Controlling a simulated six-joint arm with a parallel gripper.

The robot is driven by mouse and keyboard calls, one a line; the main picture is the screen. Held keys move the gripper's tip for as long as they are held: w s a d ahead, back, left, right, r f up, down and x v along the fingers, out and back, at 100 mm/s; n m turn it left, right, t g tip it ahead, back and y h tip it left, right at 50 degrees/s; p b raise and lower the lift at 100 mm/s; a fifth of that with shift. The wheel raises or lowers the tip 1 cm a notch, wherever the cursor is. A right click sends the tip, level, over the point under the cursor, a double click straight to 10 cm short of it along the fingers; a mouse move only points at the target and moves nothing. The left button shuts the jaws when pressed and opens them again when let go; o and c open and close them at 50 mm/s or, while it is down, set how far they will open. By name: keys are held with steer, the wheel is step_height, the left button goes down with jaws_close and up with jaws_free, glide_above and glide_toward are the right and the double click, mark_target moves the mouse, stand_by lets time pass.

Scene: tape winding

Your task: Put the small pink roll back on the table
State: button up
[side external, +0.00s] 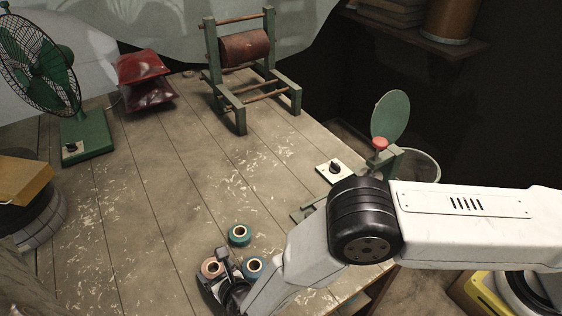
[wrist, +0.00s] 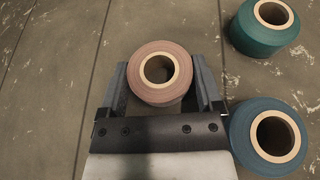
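The small pink roll (wrist: 136,83) has a pale core and sits upright between the two fingers of my gripper (wrist: 160,82) in the wrist view. The fingers press against its left and right sides. In the side view the pink roll (side external: 207,272) shows at the lower middle, partly covered by my gripper (side external: 213,271). I cannot tell whether its underside touches the wooden table (side external: 130,220). A blue roll (wrist: 245,135) stands close to the right of my gripper. A green-teal roll (wrist: 248,40) stands farther back on the right.
A green fan (side external: 85,135), a red object (side external: 145,80) and a frame with a red-brown roller (side external: 245,47) stand at the back. The table middle is clear.

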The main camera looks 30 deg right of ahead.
steer(key=shift+o, duration=0.7)
steer(key=shift+r, duration=0.15)
steer(key=shift+v, duration=3.75)
